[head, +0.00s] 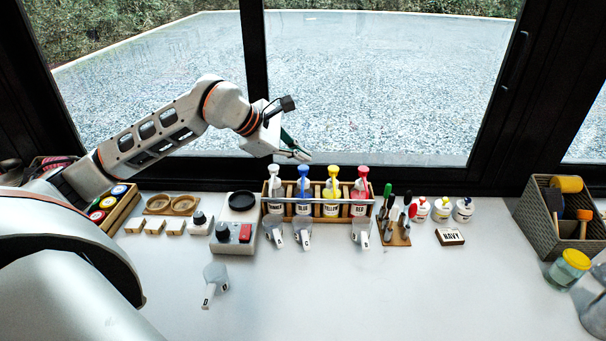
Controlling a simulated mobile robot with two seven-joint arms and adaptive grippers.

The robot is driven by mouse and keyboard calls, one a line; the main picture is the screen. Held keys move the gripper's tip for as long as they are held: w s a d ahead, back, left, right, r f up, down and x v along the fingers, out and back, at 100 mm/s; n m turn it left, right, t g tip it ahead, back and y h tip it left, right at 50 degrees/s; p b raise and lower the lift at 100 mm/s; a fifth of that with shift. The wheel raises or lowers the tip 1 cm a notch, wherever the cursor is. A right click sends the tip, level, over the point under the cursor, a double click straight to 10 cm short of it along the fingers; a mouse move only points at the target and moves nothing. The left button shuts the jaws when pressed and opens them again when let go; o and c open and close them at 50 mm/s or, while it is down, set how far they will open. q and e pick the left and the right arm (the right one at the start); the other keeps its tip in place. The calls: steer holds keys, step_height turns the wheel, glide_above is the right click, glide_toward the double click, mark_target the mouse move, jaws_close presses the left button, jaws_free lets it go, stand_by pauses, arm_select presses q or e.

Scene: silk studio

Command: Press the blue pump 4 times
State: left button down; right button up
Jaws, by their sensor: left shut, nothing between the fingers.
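The blue pump (303,208) stands upright in a wooden rack (344,217) at the back of the white table. A further pump bottle (275,190) with a pale head stands at the rack's left end. My left gripper (306,157) is shut and empty, just above the blue pump's head in the picture; I cannot tell whether it touches. My right gripper is not in view.
Clear cups hang or stand before the rack, and a cup marked D (214,280) sits alone in front. A scale with a red button (233,236) stands left of the rack. A tool stand (396,233) and NAVY block (450,237) are right.

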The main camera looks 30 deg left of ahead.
arm_select(q)
steer(key=shift+f, duration=0.35)
steer(key=shift+f+b, duration=0.15)
steer(key=shift+b, duration=0.2)
steer(key=shift+f+b, duration=0.35)
steer(key=shift+f, duration=0.05)
stand_by(0.5)
steer(key=shift+f, duration=0.35)
steer(key=shift+r, duration=0.15)
stand_by(0.3)
steer(key=shift+r+p, duration=0.7)
steer(key=shift+r, duration=0.5)
